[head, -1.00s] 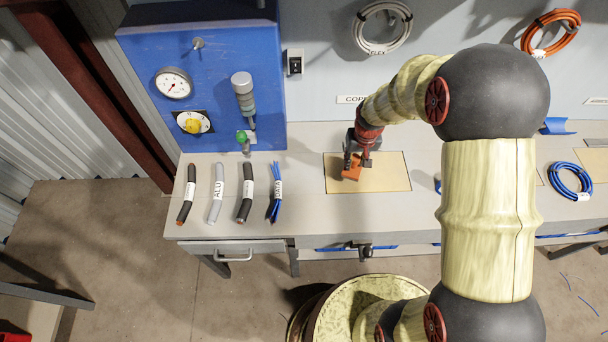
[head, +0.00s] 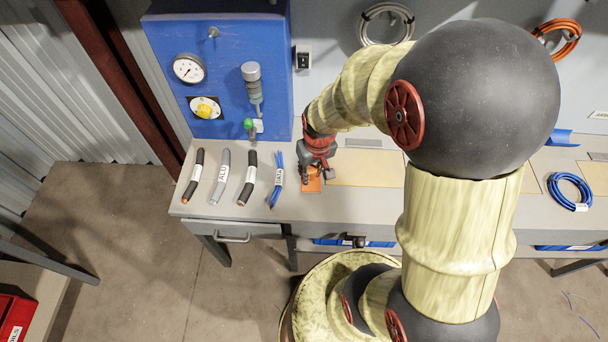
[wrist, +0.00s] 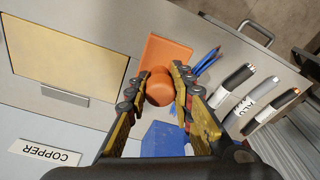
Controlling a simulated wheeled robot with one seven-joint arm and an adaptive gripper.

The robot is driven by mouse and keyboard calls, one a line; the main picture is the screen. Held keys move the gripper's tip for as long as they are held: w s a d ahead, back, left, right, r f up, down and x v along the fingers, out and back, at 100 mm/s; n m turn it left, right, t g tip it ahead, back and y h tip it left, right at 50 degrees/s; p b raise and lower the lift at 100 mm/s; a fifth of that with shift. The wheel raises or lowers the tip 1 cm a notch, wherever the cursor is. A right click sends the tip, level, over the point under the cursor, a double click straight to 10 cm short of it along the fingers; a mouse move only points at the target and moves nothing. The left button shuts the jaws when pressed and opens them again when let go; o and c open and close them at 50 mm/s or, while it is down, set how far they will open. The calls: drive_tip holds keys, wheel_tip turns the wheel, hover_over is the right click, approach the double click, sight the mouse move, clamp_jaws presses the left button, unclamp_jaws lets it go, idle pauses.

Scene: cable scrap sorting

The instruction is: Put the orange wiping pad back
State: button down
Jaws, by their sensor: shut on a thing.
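The orange wiping pad (head: 313,181) is a flat square with a round knob on top, seen close up in the wrist view (wrist: 168,52). My gripper (head: 318,172) is shut on the knob, with one finger on each side of it in the wrist view (wrist: 161,90). The pad is at the bench strip between the blue cable piece and the tan panel. I cannot tell whether its underside touches the bench. The gripper hides part of the pad in the head view.
Several cable pieces, the nearest blue (head: 277,180), lie left of the pad. The tan panel (head: 365,168) on its right looks bare. A blue cabinet (head: 215,110) with gauge and knobs stands behind. A blue coil (head: 568,190) lies far right.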

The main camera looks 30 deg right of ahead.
drive_tip(key=s+d+r, duration=0.1)
drive_tip(key=s, duration=0.3)
drive_tip(key=w+d+f+b, duration=0.1)
drive_tip(key=w+f, duration=0.2)
drive_tip(key=w, duration=0.1)
drive_tip(key=w+d+f+b, duration=0.1)
drive_tip(key=w+f, duration=0.2)
drive_tip(key=w, duration=0.1)
drive_tip(key=w+d+f+b, duration=0.1)
drive_tip(key=w+f, duration=0.2)
drive_tip(key=w, duration=0.1)
drive_tip(key=shift+w+d, duration=0.2)
drive_tip(key=shift+d, duration=0.05)
drive_tip(key=shift+w+f+b, duration=0.25)
drive_tip(key=shift+f+b, duration=0.05)
drive_tip(key=shift+f, duration=0.15)
drive_tip(key=shift+w+d+f+b, duration=0.1)
drive_tip(key=shift+f+b, duration=0.45)
drive_tip(key=shift+f, duration=0.9)
drive_tip(key=shift+f, duration=0.15)
drive_tip(key=c, duration=1.6)
unclamp_jaws()
drive_tip(key=shift+o, duration=0.2)
